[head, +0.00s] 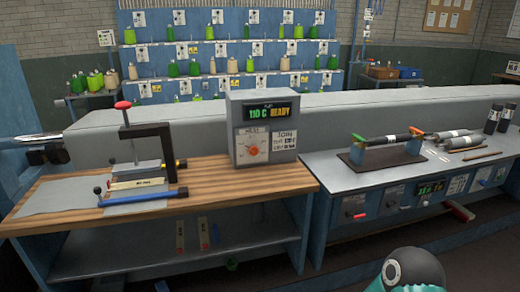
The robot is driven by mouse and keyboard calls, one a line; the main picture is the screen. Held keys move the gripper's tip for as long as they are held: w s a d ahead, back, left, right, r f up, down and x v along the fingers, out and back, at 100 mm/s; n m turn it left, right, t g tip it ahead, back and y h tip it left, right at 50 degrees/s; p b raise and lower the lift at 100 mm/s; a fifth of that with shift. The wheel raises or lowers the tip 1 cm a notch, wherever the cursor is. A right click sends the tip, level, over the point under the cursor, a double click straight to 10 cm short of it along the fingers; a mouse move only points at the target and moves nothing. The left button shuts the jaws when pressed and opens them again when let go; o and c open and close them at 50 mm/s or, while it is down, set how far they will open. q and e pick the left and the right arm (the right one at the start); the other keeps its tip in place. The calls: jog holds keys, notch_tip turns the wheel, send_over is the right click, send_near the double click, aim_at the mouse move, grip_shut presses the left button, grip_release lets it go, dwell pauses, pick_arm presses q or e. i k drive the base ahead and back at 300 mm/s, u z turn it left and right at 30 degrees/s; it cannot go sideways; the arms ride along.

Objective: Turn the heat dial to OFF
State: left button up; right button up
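The heat dial (253,150) is a round knob with an orange-red centre on the front of a grey control box (245,97). Its pointer is too small to read. The box's display (268,113) reads 110 C READY in green and orange. A small printed label (284,142) sits to the right of the dial. Nothing touches the dial. Neither of my grippers shows clearly; a rounded dark and teal part of my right arm shows at the bottom right, with its gripper out of frame.
A clamp press with a red knob (122,105) stands on the wooden bench (225,185), left of the box. Wood directly before the box is clear. Bottles fill blue shelves (150,20) behind.

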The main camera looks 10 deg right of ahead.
aim_at(254, 151)
jog(key=i, duration=0.85)
jog(key=u, duration=0.05)
